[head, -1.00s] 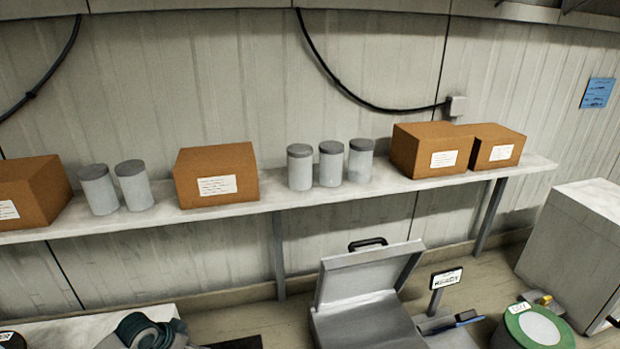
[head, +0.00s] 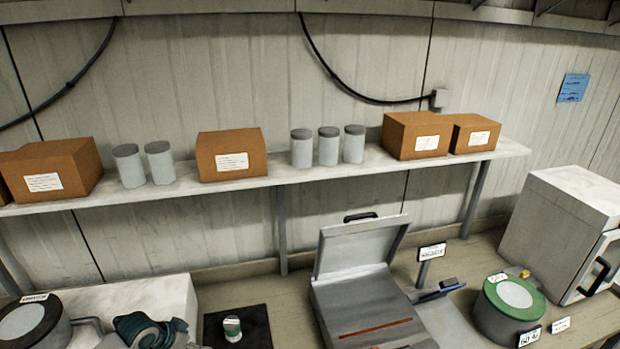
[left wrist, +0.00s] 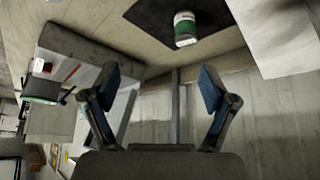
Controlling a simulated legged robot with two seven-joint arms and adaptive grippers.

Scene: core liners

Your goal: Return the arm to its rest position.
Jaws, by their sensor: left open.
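My left gripper (left wrist: 158,95) shows in the left wrist view with its two blue-padded fingers spread wide apart and nothing between them. In that view a green and white container (left wrist: 186,30) on a dark mat (left wrist: 212,14) appears beyond the fingers, apart from them. The same small container (head: 232,328) stands on the black mat (head: 262,325) at the bottom of the head view. Neither of my arms shows in the head view. My right gripper is in neither view.
An open grey case (head: 365,305) stands in the middle of the bench. A green-topped round vessel (head: 508,308) and a white cabinet (head: 568,230) are at right. Dark green coiled material (head: 150,328) lies at left. A shelf (head: 285,176) holds boxes and grey canisters.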

